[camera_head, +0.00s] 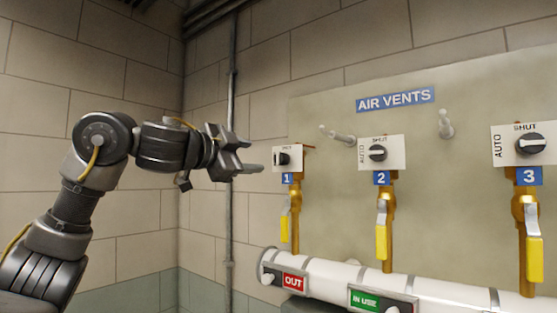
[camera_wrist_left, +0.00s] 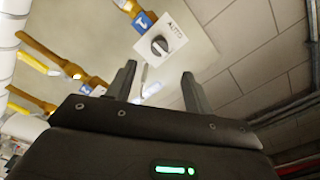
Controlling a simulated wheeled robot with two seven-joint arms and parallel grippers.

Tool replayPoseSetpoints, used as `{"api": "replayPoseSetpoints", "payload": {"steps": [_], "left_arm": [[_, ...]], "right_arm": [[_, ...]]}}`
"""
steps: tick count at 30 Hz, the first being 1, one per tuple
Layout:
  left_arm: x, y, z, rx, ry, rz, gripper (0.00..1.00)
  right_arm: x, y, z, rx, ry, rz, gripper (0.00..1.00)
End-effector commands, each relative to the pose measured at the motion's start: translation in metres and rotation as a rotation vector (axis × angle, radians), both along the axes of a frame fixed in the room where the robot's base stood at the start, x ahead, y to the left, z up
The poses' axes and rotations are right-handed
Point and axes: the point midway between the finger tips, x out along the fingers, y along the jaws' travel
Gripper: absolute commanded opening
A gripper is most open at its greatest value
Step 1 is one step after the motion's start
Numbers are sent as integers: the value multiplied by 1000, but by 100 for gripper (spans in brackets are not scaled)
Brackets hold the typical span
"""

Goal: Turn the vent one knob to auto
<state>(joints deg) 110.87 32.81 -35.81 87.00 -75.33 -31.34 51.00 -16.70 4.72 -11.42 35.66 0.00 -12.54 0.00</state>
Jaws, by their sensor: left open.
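The vent one knob (camera_head: 284,158) is a dark round knob on a small white plate, above a blue "1" label (camera_head: 287,178). In the left wrist view the knob (camera_wrist_left: 160,45) shows beyond the fingertips, with the word AUTO beside it on the plate; I cannot tell surely where its pointer stands. My left gripper (camera_head: 253,157) is open and empty, just left of the plate in the head view. In the left wrist view its two fingers (camera_wrist_left: 158,72) stand apart, with the knob beyond the gap and not between them. My right gripper is not in view.
Vent two (camera_head: 377,153) and vent three (camera_head: 531,144) knobs sit to the right. Yellow-handled valves (camera_head: 381,240) hang below on brass pipes. A white pipe (camera_head: 335,275) with OUT and IN USE signs runs beneath. Pegs (camera_head: 445,124) stick out of the panel. A thin vertical conduit (camera_head: 230,215) runs behind the gripper.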

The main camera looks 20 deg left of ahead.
Motion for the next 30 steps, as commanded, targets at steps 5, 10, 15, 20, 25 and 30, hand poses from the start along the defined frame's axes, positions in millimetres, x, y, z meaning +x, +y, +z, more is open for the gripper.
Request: {"api": "replayPoseSetpoints", "payload": {"steps": [5,10,15,20,25,30], "left_arm": [[21,-9,4,1,6,-2,52],[52,-21,4,0,7,-1,52],[78,-32,4,0,6,-1,52],[93,-37,2,0,4,-1,52],[99,-40,0,1,2,-1,52],[99,-40,-1,1,2,-1,52]], "right_arm": [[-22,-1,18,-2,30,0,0],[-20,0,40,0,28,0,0],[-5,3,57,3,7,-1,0],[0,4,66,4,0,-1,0],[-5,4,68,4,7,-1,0],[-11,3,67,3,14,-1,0]]}}
